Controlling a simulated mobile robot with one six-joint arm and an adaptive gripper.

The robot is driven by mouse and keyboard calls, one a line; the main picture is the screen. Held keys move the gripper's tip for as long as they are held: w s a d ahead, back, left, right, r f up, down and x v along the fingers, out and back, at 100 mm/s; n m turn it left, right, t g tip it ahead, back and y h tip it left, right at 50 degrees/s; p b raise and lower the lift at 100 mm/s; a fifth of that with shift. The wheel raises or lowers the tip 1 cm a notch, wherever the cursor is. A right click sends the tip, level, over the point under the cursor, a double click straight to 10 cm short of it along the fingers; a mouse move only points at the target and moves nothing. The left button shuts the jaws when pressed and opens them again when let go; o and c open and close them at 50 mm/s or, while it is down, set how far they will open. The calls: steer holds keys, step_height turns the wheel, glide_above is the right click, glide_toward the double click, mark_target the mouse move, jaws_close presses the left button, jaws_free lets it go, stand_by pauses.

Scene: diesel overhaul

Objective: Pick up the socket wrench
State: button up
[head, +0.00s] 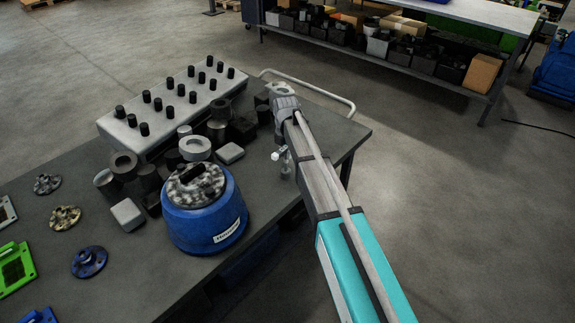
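My arm reaches from the lower right over the right end of the dark workbench (112,262). My gripper (281,92) is at the arm's far end, near the bench's back right corner. It is small and seen from behind, so I cannot tell whether its fingers are open or shut, or whether they hold anything. I cannot clearly make out a socket wrench. A small shiny metal piece (279,155) shows just left of my arm, but I cannot tell whether it is part of a wrench. My arm hides part of the bench there.
A grey block with black knobs (170,109) stands at the bench's back. Dark and grey cylinders (195,147) crowd the middle beside a blue container (203,215). Several flanges (89,261) lie at left. A pale rail (325,93) edges the back right. Open floor lies right.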

jaws_close()
steer(key=shift+r, duration=0.15)
step_height(320, 180, up, 3)
steer(key=p, duration=0.3)
steer(key=s+d+r+p, duration=0.2)
steer(key=s+r+p, duration=0.7)
steer(key=s, duration=0.4)
steer(key=shift+s+d+r+p, duration=0.15)
steer(key=shift+s+r+p, duration=0.25)
steer(key=shift+p, duration=0.1)
